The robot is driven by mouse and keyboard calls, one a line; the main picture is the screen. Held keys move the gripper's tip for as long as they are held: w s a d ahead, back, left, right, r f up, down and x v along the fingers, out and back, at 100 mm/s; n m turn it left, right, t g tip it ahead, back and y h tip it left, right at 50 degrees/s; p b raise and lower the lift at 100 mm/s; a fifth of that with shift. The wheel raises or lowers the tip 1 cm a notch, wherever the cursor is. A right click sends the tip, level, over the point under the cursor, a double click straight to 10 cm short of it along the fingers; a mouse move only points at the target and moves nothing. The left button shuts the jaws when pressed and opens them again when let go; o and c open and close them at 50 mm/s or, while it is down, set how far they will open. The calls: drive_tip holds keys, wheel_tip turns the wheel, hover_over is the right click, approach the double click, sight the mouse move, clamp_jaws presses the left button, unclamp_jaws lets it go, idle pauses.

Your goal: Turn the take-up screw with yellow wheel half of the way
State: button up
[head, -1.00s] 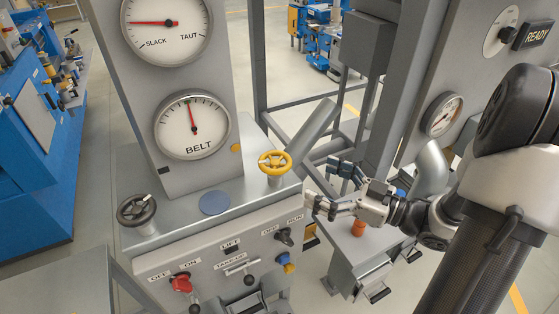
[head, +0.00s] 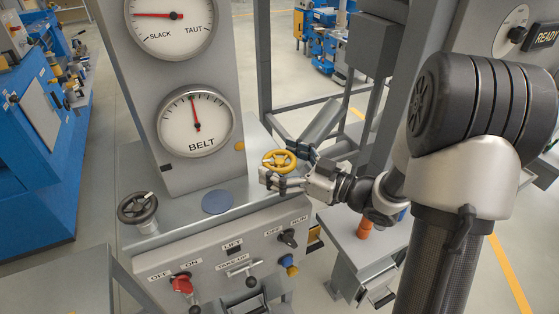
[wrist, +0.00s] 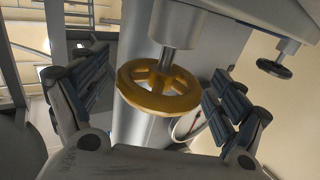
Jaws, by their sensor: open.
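The yellow wheel (head: 279,161) sits on a short post at the right end of the console top. My gripper (head: 288,170) is at the wheel, coming from the right. In the wrist view the yellow wheel (wrist: 158,87) lies between the two open fingers of my gripper (wrist: 160,100), with a visible gap on both sides. The fingers do not appear to touch its rim. The upper SLACK/TAUT gauge (head: 170,18) has its needle pointing left, to the SLACK side. The BELT gauge (head: 196,121) has its needle near the top.
A black handwheel (head: 138,208) stands at the left end of the console; it also shows in the wrist view (wrist: 270,67). The front panel has a red knob (head: 182,284), a black OFF/RUN knob (head: 288,238) and a TAKE-UP lever (head: 243,268). The gauge column (head: 215,165) rises behind.

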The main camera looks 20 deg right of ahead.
drive_tip(key=shift+c, duration=0.5)
drive_tip(key=c, duration=1)
drive_tip(key=shift+o, duration=0.2)
drive_tip(key=n+g+y+p, duration=0.2)
drive_tip(key=g, duration=0.1)
drive_tip(key=shift+r+n, duration=0.1)
drive_tip(key=shift+n, duration=0.2)
drive_tip(key=shift+n+g+y+p, duration=0.35)
drive_tip(key=shift+n+g+y, duration=0.4)
drive_tip(key=shift+g, duration=0.35)
drive_tip(key=o, duration=1.1)
drive_tip(key=shift+c, duration=0.2)
